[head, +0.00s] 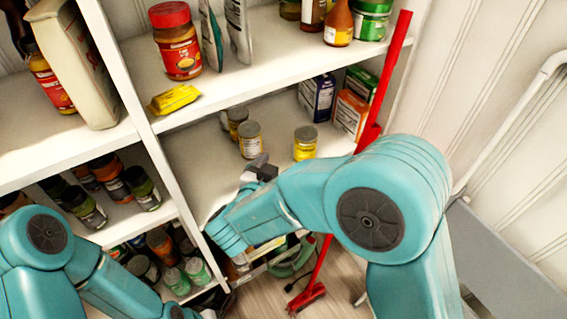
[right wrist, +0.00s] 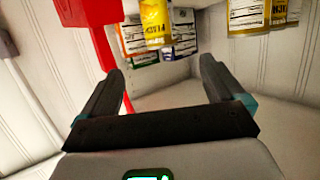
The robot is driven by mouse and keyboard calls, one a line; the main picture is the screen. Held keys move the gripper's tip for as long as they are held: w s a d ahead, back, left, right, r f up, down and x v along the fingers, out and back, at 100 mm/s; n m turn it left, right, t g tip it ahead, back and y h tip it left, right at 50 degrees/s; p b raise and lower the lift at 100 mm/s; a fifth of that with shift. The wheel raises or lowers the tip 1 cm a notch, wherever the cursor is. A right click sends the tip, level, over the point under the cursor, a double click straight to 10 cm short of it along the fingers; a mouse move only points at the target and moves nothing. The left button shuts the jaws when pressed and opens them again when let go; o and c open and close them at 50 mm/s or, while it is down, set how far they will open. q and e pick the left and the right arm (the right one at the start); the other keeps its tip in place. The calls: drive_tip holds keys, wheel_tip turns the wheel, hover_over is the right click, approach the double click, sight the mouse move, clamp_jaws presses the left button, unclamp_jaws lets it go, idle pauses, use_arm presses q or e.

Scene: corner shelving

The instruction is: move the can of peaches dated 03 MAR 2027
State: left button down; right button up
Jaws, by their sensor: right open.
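Three cans stand on the middle shelf (head: 195,155) in the head view. One has a yellow label (head: 305,144) and stands alone on the right. A can with a greyish-yellow label (head: 251,141) stands left of it, with another can (head: 236,120) close behind. No date is readable, so I cannot tell which is the peaches can. My right gripper (head: 260,168) is in front of these cans, open and empty. In the right wrist view, upside down, the open fingers (right wrist: 160,82) are apart from the yellow can (right wrist: 155,20). My left gripper is out of view; only its arm shows.
Boxes (head: 318,96) stand at the back right of the shelf. A red broom (head: 380,90) leans upright at the shelf's right edge, close to my right arm. A yellow packet (head: 173,99) lies near the left divider. The shelf's left front is clear.

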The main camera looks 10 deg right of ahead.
sight(305, 140)
drive_tip(key=shift+s, duration=0.1)
drive_tip(key=x, duration=1.6)
drive_tip(key=shift+p, duration=0.3)
drive_tip(key=c, duration=1.3)
drive_tip(key=shift+a, duration=0.1)
